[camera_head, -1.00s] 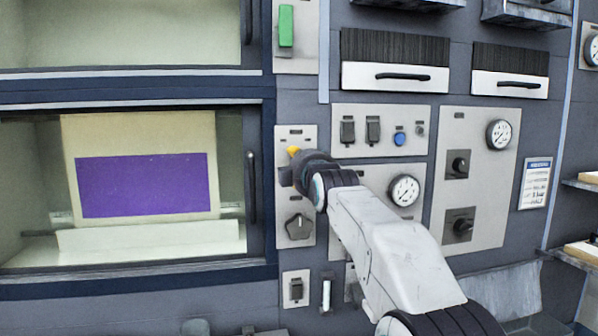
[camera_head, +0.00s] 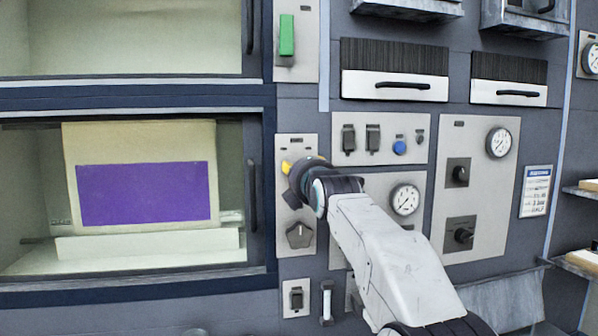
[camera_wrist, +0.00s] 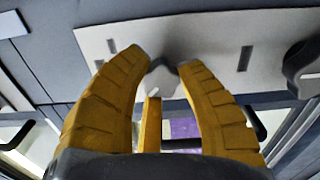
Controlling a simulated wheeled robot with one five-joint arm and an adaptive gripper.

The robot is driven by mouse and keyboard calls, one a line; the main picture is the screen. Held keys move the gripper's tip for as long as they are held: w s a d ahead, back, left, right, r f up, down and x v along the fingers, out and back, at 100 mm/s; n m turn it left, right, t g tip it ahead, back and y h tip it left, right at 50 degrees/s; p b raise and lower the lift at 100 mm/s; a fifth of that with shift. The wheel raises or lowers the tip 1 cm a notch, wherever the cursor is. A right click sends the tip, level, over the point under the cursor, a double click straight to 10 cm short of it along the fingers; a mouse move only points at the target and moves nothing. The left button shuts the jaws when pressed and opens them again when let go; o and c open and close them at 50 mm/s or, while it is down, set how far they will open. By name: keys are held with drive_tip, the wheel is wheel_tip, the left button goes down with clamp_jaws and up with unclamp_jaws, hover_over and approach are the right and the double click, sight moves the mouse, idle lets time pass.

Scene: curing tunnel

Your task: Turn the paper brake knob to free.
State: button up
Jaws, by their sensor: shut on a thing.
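My gripper (camera_head: 290,168) is at the upper part of a narrow light panel (camera_head: 297,143), right of the lower window. In the head view my gripper hides this knob. A second, dark many-sided knob (camera_head: 299,235) sits below on the same panel and is untouched. It also shows at the right edge of the wrist view (camera_wrist: 303,70). The panel's labels are too small to read.
A dark vertical handle (camera_head: 252,190) stands left of the panel. A two-switch panel (camera_head: 380,138) with a blue button and a gauge (camera_head: 405,199) lie to the right. A rocker switch (camera_head: 296,297) is below. A green switch (camera_head: 287,35) is above.

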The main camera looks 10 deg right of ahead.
drive_tip(key=shift+d+f, duration=0.1)
drive_tip(key=shift+d, duration=0.05)
drive_tip(key=o, duration=0.7)
drive_tip(key=shift+o, duration=1.4)
drive_tip(key=shift+w+d, duration=0.15)
drive_tip(key=shift+d, duration=0.05)
drive_tip(key=shift+o, duration=1.1)
drive_tip(key=shift+a, duration=0.1)
drive_tip(key=s, duration=1.2)
